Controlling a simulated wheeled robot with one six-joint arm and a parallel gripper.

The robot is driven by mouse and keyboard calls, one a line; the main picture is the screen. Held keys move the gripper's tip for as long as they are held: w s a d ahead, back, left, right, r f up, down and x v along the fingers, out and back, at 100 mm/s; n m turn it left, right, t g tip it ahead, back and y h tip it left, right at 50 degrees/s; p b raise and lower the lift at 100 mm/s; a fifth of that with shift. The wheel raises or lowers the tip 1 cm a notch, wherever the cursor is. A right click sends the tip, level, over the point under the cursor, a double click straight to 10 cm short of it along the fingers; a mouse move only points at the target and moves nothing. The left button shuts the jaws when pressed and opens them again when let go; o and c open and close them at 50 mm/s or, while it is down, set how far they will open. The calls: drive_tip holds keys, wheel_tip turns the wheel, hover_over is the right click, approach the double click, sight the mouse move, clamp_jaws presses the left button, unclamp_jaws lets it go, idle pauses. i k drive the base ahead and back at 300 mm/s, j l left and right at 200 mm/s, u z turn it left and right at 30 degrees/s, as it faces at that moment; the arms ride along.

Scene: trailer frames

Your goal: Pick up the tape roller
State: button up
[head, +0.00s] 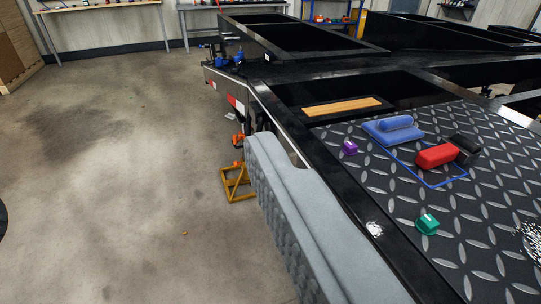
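Two candidates for the tape roller lie on the dark diamond-plate deck (480,235) at the right: a blue flat piece with a rounded blue bar on top (393,129), and a rounded red piece (437,156) against a black block (466,146). I cannot tell which is the tape roller. A grey finger with a textured face, seemingly part of my gripper (277,165), reaches up from the bottom middle, left of these items in the picture. Its textured face points left with nothing against it. The other finger is not visible.
A raised black rail (345,190) edges the deck. An orange stand (236,180) is on the floor. The concrete floor at left is mostly clear.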

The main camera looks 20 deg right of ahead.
sight(446, 150)
drive_tip(key=z, duration=1.4)
